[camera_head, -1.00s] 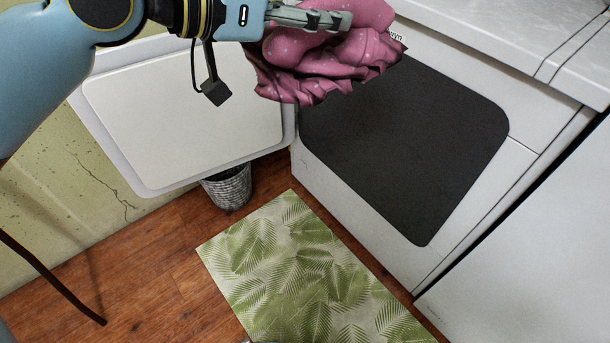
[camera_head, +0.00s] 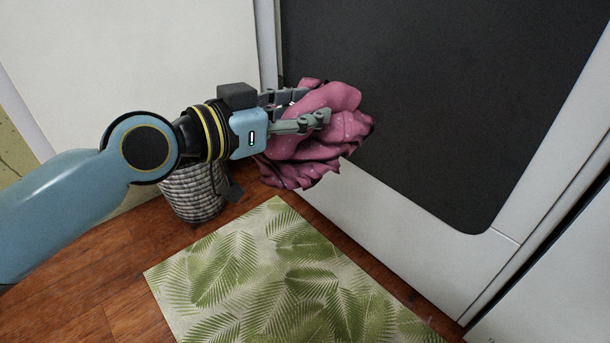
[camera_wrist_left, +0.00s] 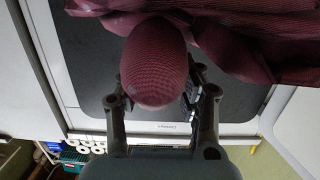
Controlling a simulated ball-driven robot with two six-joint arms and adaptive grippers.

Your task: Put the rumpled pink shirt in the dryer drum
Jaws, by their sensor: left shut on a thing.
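The rumpled pink shirt (camera_head: 345,130) is bunched in my left gripper (camera_head: 308,108), which is shut on it. The shirt also fills the top of the left wrist view (camera_wrist_left: 155,65), bulging up between the fingers. My right gripper is not in view.
A green leaf-patterned mat (camera_head: 280,280) lies in front of the dryer. Another white unit (camera_head: 560,280) stands at the right. A green box (camera_wrist_left: 75,158) shows in the wrist view.

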